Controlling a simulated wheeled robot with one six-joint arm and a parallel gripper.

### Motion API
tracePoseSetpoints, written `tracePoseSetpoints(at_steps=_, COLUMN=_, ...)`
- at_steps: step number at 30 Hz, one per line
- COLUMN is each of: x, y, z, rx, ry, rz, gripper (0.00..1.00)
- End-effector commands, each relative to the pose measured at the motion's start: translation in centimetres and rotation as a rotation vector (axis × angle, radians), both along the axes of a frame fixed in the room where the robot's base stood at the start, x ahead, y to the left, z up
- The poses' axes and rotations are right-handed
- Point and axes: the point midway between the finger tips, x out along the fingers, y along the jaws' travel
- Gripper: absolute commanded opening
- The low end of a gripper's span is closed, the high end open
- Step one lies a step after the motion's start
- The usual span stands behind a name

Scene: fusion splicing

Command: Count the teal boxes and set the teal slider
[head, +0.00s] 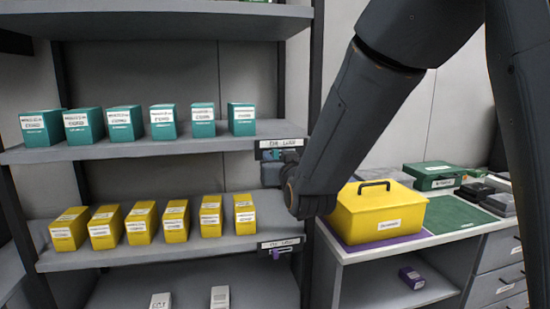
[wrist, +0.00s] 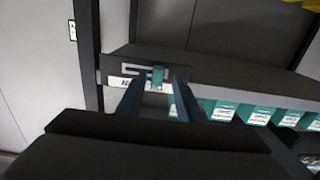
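Several teal boxes (head: 164,123) with white labels stand in a row on the upper shelf (head: 190,147). They also show at the right of the wrist view (wrist: 260,114). A dark plate with a white label (head: 280,143) is on the right end of that shelf's front edge. The teal slider (wrist: 158,75) is on this plate, at a pale slot. My gripper (wrist: 156,80) is open, with one finger on each side of the slider. I cannot tell whether the fingers touch it. In the head view my gripper (head: 272,166) is partly hidden by my forearm.
Yellow boxes (head: 175,221) stand on the shelf below, with a purple slider (head: 275,254) on its edge plate. A yellow case (head: 377,212) sits on the right counter. A green case (head: 440,177) stands behind it. A dark shelf post (head: 315,60) is close to my arm.

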Motion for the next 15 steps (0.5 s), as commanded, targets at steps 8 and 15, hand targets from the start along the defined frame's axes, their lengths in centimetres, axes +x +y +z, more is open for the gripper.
tracePoseSetpoints(at_steps=8, x=-4.2, y=-0.7, z=-0.1, rx=-0.001, ry=-0.001, rz=0.002, gripper=0.33)
tracePoseSetpoints(at_steps=15, x=-6.2, y=-1.1, z=0.0, rx=-0.001, ry=0.0, rz=0.003, gripper=0.33)
